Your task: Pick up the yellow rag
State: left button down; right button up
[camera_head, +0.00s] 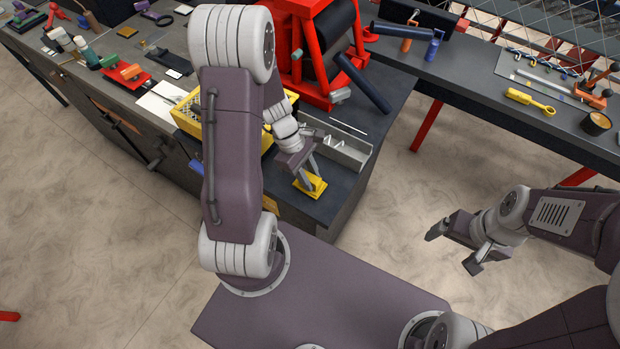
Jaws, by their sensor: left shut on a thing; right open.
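The yellow rag (311,188) is a small flat yellow piece near the front corner of the dark workbench. My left gripper (308,181) points down at it, with its fingers shut on the rag. The rag looks at or just above the bench top; I cannot tell whether it still touches. My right gripper (455,248) is open and empty, over the bare floor to the right of the bench.
A yellow crate (187,122) and a grey metal tray (350,157) stand just behind the rag. A red machine (318,50) stands further back. A second bench (470,79) with a yellow tool (530,101) is at the right. Open floor lies between the benches.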

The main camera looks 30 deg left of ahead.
aim_at(315, 181)
pick_arm(q)
jog(key=r, duration=0.4)
jog(key=shift+s, duration=0.2)
jog(key=s+d+r+b, duration=0.1)
jog(key=s+d+r, duration=0.1)
jog(key=s, duration=0.3)
jog(key=s+d+r+b, duration=0.2)
jog(key=s+r, duration=0.2)
jog(key=s, duration=0.1)
jog(key=shift+d+r, duration=0.25)
jog(key=shift+d, duration=0.15)
jog(key=shift+s, duration=0.15)
